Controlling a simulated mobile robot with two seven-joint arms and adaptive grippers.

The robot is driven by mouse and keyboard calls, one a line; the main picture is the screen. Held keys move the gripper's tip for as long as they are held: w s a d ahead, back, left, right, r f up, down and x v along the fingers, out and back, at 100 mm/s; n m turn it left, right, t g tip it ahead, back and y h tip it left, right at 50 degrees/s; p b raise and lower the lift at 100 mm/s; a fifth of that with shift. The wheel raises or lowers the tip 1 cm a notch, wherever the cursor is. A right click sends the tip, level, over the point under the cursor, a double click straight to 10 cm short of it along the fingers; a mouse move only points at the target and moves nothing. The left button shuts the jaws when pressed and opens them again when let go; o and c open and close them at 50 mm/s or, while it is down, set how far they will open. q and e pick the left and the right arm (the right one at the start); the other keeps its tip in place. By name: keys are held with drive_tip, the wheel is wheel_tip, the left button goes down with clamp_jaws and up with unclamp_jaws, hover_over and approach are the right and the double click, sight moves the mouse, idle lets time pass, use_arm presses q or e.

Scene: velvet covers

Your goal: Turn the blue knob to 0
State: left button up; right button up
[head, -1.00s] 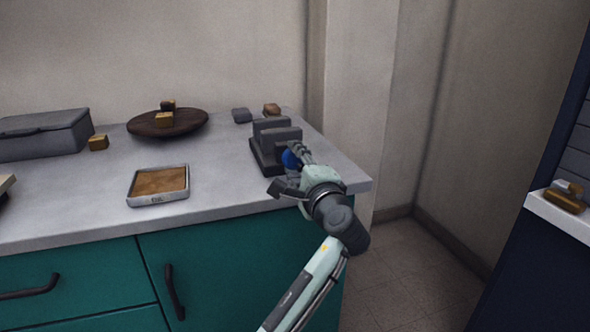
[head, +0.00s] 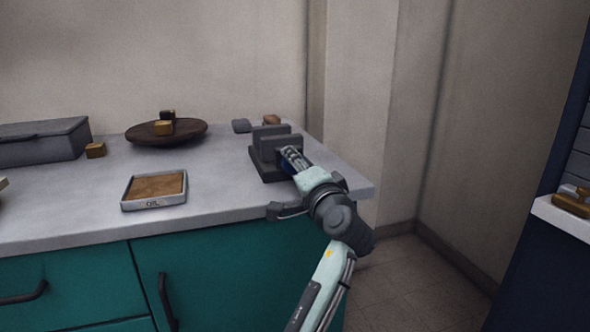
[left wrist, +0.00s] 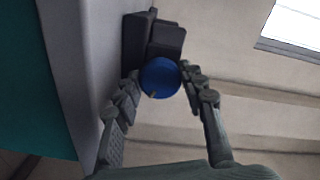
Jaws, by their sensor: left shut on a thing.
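The blue knob (left wrist: 160,77) is on the front of a dark grey block-like device (head: 272,142) near the right end of the counter. A small yellow mark shows at the knob's lower edge in the left wrist view, pointing down and slightly left. No scale or 0 is readable. My left gripper (head: 290,158) reaches the device's front, and its fingers mostly cover the knob in the head view. In the left wrist view the gripper (left wrist: 164,84) has one finger on each side of the knob, shut on it. My right gripper is not in view.

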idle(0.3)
use_arm(q)
drive_tip(key=o, duration=1.2)
drive_tip(key=v, duration=0.8)
